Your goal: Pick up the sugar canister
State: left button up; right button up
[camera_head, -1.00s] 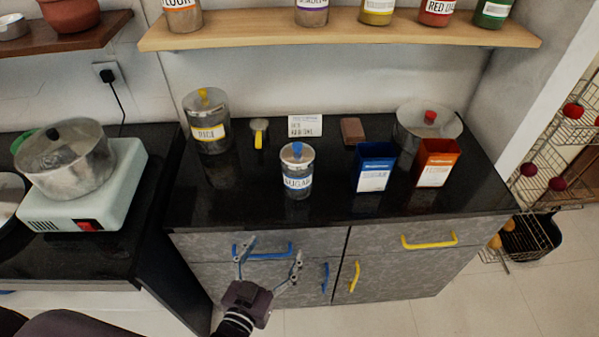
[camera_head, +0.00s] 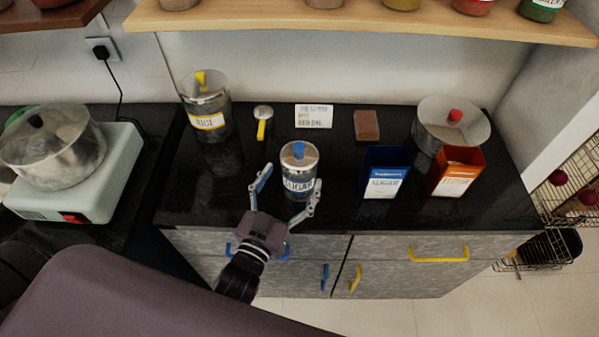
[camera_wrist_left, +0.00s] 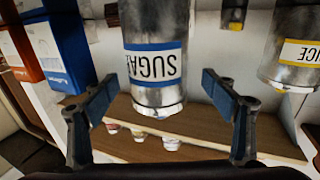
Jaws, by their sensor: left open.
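The sugar canister (camera_head: 299,165) is a grey metal cylinder with a blue-edged SUGAR label and a blue knob on its lid. It stands upright on the black counter. My left gripper (camera_head: 290,186) is open in front of it, its fingers spread to either side of the canister's lower front. In the left wrist view the canister (camera_wrist_left: 156,55) appears upside down, centred ahead of the open left gripper (camera_wrist_left: 162,100), and no finger visibly grips it. My right gripper is not in view.
The RICE canister (camera_head: 206,110) stands at the back left. A blue box (camera_head: 385,175) and an orange box (camera_head: 457,172) stand to the right, with a pot (camera_head: 440,125) behind. A brown block (camera_head: 366,126) and a white card (camera_head: 314,117) are at the back.

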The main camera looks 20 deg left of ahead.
pick_arm(q)
jog(key=w, duration=0.4)
jog(key=shift+w+d+p, duration=0.1)
jog(key=shift+d+p, duration=0.2)
jog(key=shift+p, duration=0.05)
jog(key=shift+f, duration=0.1)
jog(key=c, duration=1.8)
jog(key=shift+r, duration=0.2)
jog(key=shift+c, duration=0.4)
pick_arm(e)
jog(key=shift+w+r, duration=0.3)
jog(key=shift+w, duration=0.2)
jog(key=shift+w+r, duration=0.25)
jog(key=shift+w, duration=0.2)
